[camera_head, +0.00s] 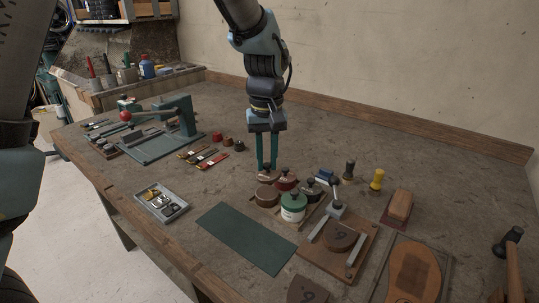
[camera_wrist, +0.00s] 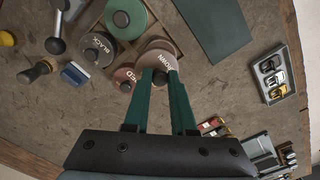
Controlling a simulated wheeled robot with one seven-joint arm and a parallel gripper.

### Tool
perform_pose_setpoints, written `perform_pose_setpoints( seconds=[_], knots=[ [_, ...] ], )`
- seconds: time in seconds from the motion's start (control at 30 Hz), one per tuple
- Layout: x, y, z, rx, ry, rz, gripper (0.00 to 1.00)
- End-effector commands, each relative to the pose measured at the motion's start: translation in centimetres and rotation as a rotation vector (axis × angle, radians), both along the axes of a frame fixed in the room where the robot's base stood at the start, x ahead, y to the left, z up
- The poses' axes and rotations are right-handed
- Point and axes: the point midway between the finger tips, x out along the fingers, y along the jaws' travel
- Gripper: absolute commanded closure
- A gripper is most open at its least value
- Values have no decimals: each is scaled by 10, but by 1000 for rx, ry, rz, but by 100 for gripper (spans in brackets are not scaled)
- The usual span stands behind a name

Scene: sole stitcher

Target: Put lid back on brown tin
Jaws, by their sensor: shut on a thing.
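My gripper (camera_head: 266,166) points down over the group of tins, its two fingers closed on the dark knob of the brown lid (camera_head: 265,176). In the wrist view my gripper (camera_wrist: 161,78) holds this lid (camera_wrist: 157,62), which is lettered BROWN. The brown tin (camera_head: 266,198) stands just under the lid in the head view. In the wrist view a paler round edge (camera_wrist: 157,43) shows beyond the lid, so the two look slightly offset. I cannot tell whether they touch. The tin's inside is hidden.
The red tin (camera_head: 286,184), green tin (camera_head: 293,208) and black tin (camera_head: 309,191) stand close beside the brown one. A green mat (camera_head: 246,238) and a grey tray (camera_head: 161,203) lie in front and left. A stitching machine (camera_head: 165,130) stands at the back left.

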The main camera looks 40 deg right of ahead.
Motion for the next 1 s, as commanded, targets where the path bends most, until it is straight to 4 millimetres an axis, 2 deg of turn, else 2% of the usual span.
perform_pose_setpoints(
  seconds=[0.6, 1.0],
  knots=[
    [0, 0, -52, 0, 0, 0, 100],
    [1, 2, -64, 5, 2, 2, 100]
  ],
)
